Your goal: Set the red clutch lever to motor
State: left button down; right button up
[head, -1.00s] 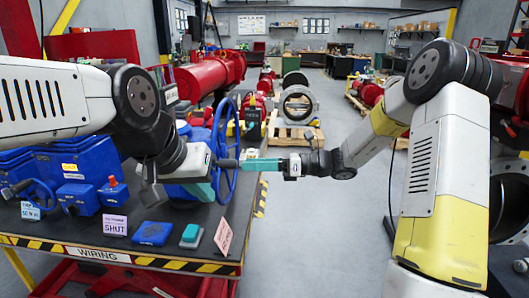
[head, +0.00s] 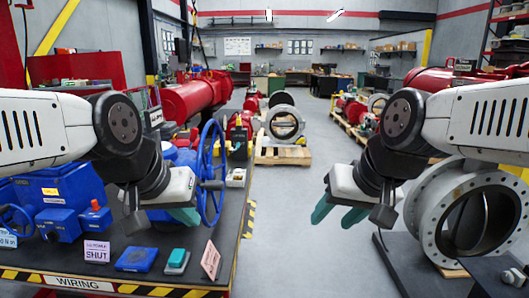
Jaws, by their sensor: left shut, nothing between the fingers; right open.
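The blue valve actuator (head: 45,190) stands on the dark bench at left, partly hidden by my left arm. Its blue handwheel (head: 203,150) stands upright, with a dark handle (head: 214,185) sticking out to the right. I cannot clearly make out the red clutch lever. My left gripper (head: 186,215) is shut and empty, in front of the handwheel's left side in the picture. My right gripper (head: 338,215) is open and empty, above the aisle floor, well apart from the handwheel.
A pink SHUT card (head: 97,251), a blue block (head: 136,259), a grey-and-teal item (head: 177,262) and a pink card (head: 210,259) lie or stand along the bench's striped front edge (head: 160,290). A large grey flanged ring (head: 425,215) stands at right. The middle floor is clear.

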aim_at(194, 131)
jog(key=i+l+u, duration=0.15)
jog(key=u, duration=0.35)
jog(key=i+l+u, duration=0.15)
jog(key=l+u, duration=0.3)
jog(key=i+l+u, duration=0.1)
jog(key=u, duration=0.4)
jog(key=k+l, duration=0.05)
jog(key=l, duration=0.05)
